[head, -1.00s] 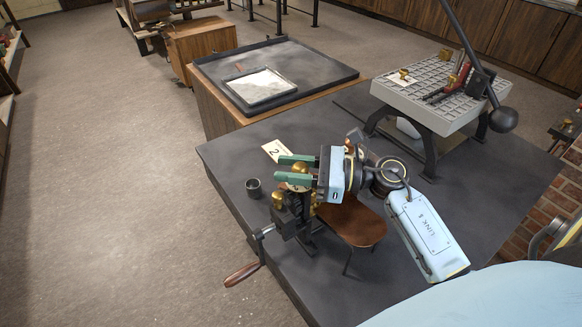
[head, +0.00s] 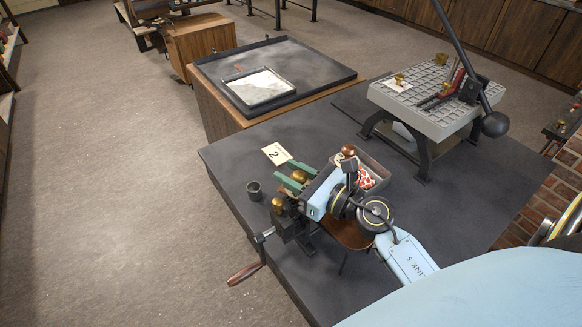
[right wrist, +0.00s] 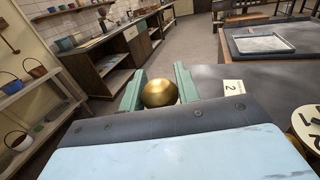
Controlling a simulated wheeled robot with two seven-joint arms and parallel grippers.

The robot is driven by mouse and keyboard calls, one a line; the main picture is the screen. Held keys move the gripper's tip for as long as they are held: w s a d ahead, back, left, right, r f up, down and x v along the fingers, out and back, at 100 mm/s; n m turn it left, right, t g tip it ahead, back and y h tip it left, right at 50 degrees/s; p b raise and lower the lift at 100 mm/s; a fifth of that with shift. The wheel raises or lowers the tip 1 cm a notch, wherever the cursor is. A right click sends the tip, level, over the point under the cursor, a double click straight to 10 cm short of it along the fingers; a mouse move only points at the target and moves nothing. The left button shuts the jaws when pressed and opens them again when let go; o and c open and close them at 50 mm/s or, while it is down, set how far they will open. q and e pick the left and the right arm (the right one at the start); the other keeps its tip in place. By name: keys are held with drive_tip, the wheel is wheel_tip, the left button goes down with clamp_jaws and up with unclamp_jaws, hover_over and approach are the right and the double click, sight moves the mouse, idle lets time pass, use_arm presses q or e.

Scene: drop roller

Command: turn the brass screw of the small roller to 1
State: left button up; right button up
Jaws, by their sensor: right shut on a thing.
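The small roller (head: 290,222) is a dark machine with a wooden-handled crank, standing at the table's front left edge. Two brass knobs show on it: one in front (head: 278,204), and the brass screw's knob (head: 299,176) farther back, between my fingers. My right gripper (head: 292,180) has green fingers, one on each side of that knob. In the right wrist view the round brass knob (right wrist: 160,93) sits between both fingers, which are shut on it. A round white dial (right wrist: 311,126) is cut off at that view's right edge; its setting cannot be told. My left gripper is out of view.
A card marked 2 (head: 276,153) and a dark cup (head: 254,189) lie near the roller. A tray of red and white pieces (head: 368,172) is behind my wrist. A grey gridded stand (head: 425,112) with a long lever is at the back right.

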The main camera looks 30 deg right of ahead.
drive_tip(key=shift+d+m+h, duration=0.1)
drive_tip(key=shift+m+h, duration=0.2)
drive_tip(key=shift+h, duration=0.3)
drive_tip(key=o, duration=1)
drive_tip(key=shift+c, duration=0.2)
drive_tip(key=b+v, duration=0.4)
drive_tip(key=v, duration=0.9)
drive_tip(key=shift+s+f+b, duration=0.2)
drive_tip(key=shift+f+b, duration=0.05)
drive_tip(key=shift+b, duration=0.1)
